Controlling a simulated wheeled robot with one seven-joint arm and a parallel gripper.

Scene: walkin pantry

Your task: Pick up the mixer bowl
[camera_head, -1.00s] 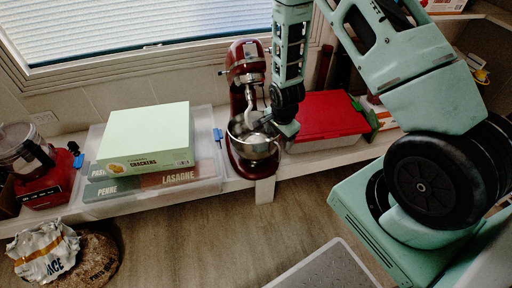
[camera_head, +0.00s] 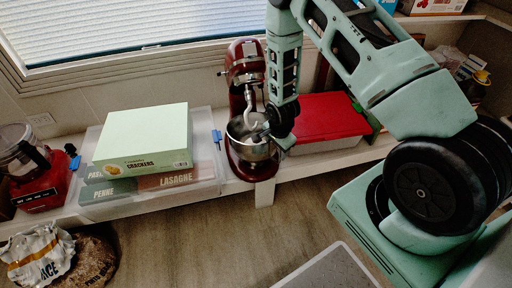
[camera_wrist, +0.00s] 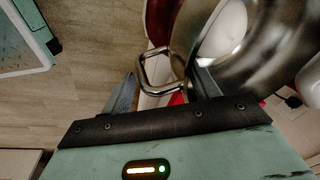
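The mixer bowl (camera_head: 252,152) is a shiny metal bowl seated in the red stand mixer (camera_head: 240,92) on the shelf. A metal dough hook hangs down into it. In the wrist view the bowl (camera_wrist: 258,70) fills the upper right, and its looped metal handle (camera_wrist: 143,75) sticks out toward my gripper. My gripper (camera_wrist: 163,72) is open, with one finger on each side of the handle; the right finger is close to the bowl wall. I cannot tell whether either finger touches. In the head view my gripper (camera_head: 265,134) is at the bowl's right rim, partly hidden by my arm.
A container with a red lid (camera_head: 322,118) stands close on the right of the mixer. A green crackers box (camera_head: 142,138) lies on a clear bin (camera_head: 205,185) to the left. A red blender (camera_head: 40,185) stands farther left. The wall and window are behind.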

